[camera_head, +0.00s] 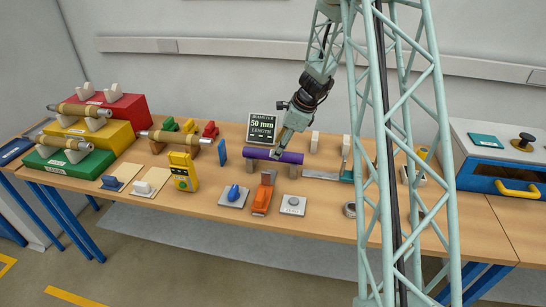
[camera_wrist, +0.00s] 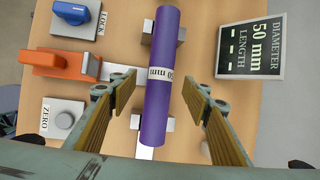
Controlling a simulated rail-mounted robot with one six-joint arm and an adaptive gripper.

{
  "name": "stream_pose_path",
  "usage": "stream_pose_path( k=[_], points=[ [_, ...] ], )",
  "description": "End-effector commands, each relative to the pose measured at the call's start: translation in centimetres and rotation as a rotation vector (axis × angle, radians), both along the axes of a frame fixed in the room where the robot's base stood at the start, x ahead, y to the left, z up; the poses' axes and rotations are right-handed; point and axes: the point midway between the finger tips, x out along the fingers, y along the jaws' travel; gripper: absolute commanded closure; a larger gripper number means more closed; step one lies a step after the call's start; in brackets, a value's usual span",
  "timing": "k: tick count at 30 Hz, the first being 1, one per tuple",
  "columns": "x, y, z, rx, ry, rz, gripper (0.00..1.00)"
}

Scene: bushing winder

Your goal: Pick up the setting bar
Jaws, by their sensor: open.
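The setting bar appears to be the purple cylinder (camera_head: 288,157) marked "50 mm". It lies across two supports on the wooden table, and in the wrist view the bar (camera_wrist: 160,110) runs up and down the middle. My gripper (camera_head: 278,147) is at the bar in the head view. In the wrist view my gripper (camera_wrist: 163,88) is open, with one finger on each side of the bar. Gaps show between the fingers and the bar. How far the fingertips reach down beside it is hard to tell.
A display board (camera_head: 262,128) stands behind the bar. In front are a blue lock knob (camera_head: 234,194), an orange lever (camera_head: 263,195) and a zero button (camera_head: 293,205). A yellow device (camera_head: 184,171) stands to the left. A blue cabinet (camera_head: 500,180) is at the right.

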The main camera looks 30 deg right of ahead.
Motion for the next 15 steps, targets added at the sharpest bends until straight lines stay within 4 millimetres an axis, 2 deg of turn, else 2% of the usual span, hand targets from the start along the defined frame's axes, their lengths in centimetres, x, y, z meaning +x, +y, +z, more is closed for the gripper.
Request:
stream_pose_path(
  k=[8, 15],
  points=[
    [0.0, 0.0, 0.0, 0.000, 0.000, 0.000, 0.56],
    [0.5, 0.3, -1.1, 0.001, 0.000, -0.002, 0.56]
  ],
)
